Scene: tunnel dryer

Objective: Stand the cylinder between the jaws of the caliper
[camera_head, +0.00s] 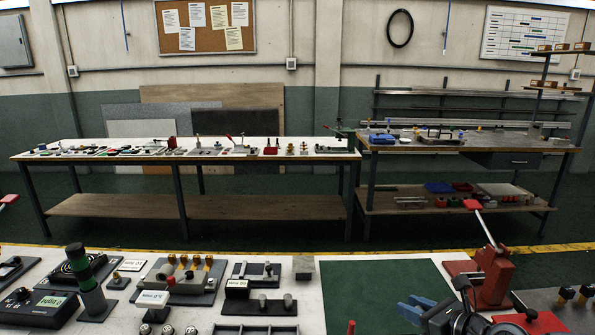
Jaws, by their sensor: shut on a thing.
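My gripper (417,310), with blue fingers, is low at the right of centre, over the near edge of the green mat. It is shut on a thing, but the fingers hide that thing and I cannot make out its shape. A dark stand with two upright jaw-like parts (256,270) on the near bench, left of the mat, may be the caliper; I cannot tell for sure. It is well to the left of my gripper. Two short grey cylinders (287,301) stand on a black block in front of it.
The green mat (375,283) is mostly bare. A red lever press (490,275) stands close right of my gripper. A grey block (303,268) sits left of the mat. A green-banded dark post (86,280) rises at left. Far benches (185,158) stand behind.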

